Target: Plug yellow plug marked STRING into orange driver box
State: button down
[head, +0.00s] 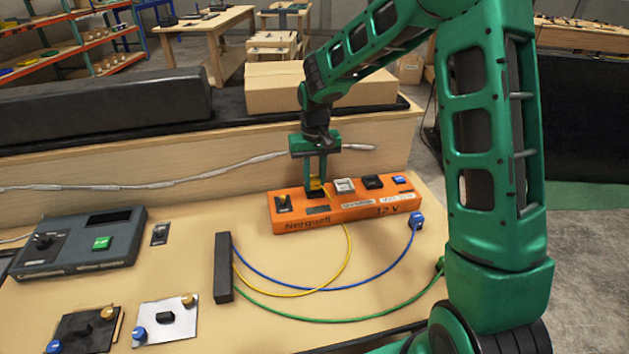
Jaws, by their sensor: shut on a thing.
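The orange driver box (347,212) lies on the wooden table, with "Nerquell" and "12 V" on its front face. My gripper (317,184) points down over the left half of its top. It is shut on the yellow plug (316,186), which sits at the box's top beside a small dark panel. I cannot tell whether the plug is seated in a socket, and its STRING marking is not readable. A yellow cable (347,262) runs from the box area down to a black bar (223,268).
A blue plug (416,219) lies right of the box, and a green plug (439,264) is near my arm. Their cables curve to the black bar. A grey console (75,245) and two small plates (165,321) (88,329) stand left. A cardboard box (275,88) sits behind on the ledge.

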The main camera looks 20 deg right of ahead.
jog(key=shift+s+f, duration=0.35)
jog(key=shift+f, duration=0.2)
jog(key=c, duration=1.5)
grip_release()
jog(key=shift+c, duration=1.2)
jog(key=shift+r, duration=0.1)
jog(key=shift+w+r, duration=0.35)
jog(key=shift+w, duration=0.1)
jog(key=o, duration=0.3)
jog(key=shift+r, duration=0.6)
jog(key=shift+o, duration=0.2)
jog(key=shift+r, duration=2.55)
